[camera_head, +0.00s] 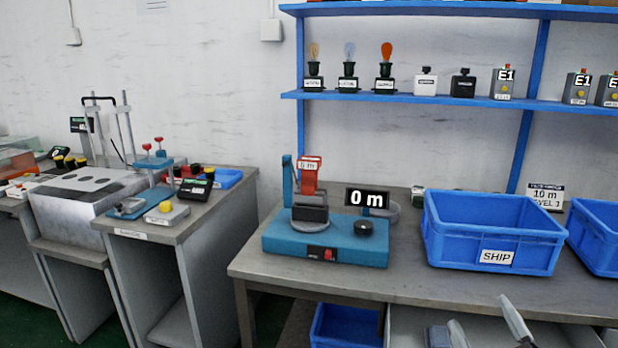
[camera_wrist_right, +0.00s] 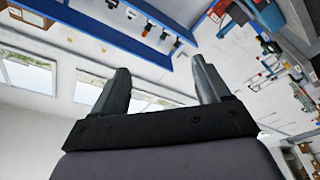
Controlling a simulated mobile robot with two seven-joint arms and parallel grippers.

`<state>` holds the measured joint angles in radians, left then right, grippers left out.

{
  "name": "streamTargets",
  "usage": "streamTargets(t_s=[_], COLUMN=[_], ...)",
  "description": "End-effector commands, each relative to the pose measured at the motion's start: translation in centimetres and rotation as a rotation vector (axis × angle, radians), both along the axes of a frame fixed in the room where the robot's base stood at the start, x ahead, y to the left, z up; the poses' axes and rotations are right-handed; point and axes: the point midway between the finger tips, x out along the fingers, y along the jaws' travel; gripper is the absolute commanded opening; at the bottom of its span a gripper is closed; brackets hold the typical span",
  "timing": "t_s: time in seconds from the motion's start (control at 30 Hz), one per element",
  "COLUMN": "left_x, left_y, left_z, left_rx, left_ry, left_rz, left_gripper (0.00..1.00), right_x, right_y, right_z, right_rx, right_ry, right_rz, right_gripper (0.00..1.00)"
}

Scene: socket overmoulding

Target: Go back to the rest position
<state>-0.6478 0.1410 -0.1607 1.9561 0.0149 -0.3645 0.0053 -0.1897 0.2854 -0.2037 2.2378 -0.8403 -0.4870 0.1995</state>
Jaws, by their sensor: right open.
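My right gripper (camera_head: 484,316) shows at the bottom edge of the head view, low in front of the workbench. Its grey fingers stand apart with nothing between them. In the right wrist view the same gripper (camera_wrist_right: 160,70) has its two fingers spread and empty, with the wall, windows and shelf behind them at a tilt. My left gripper is not in the head view.
The workbench (camera_head: 430,287) holds a teal winding device (camera_head: 325,243) with a "0 m" display (camera_head: 367,198). A blue SHIP crate (camera_head: 492,235) and a second blue crate (camera_head: 597,235) stand to the right. A blue shelf (camera_head: 430,98) carries bulbs and small boxes. A grey side bench (camera_head: 180,229) stands left.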

Motion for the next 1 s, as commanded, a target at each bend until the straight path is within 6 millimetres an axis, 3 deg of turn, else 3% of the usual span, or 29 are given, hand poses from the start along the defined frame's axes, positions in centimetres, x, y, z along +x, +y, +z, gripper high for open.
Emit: streamTargets(t_s=[0.1, 0.2, 0.4, 0.6, 0.8, 1.0], left_x=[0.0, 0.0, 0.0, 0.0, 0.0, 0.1], left_y=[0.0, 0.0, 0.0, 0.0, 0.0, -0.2], left_z=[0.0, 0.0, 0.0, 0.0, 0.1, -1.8], left_rx=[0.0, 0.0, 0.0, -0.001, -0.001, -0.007], left_ry=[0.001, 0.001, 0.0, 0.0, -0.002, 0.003], left_rz=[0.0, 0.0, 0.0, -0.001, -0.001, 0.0], left_gripper=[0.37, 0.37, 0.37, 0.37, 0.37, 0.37], right_x=[-2.3, -5.1, -11.6, -17.3, -22.5, -20.3], right_y=[-2.1, -2.8, -1.8, 0.1, 2.2, 2.8], right_z=[-5.0, -9.5, -16.2, -19.3, -20.7, -24.5], right_rx=[0.177, 0.305, 0.478, 0.568, 0.622, 0.638], right_ry=[0.229, 0.444, 0.835, 1.118, 1.362, 1.268], right_rz=[-0.119, -0.198, -0.278, -0.29, -0.271, -0.211], right_gripper=[0.76, 0.76, 0.76, 0.76, 0.76, 0.76])
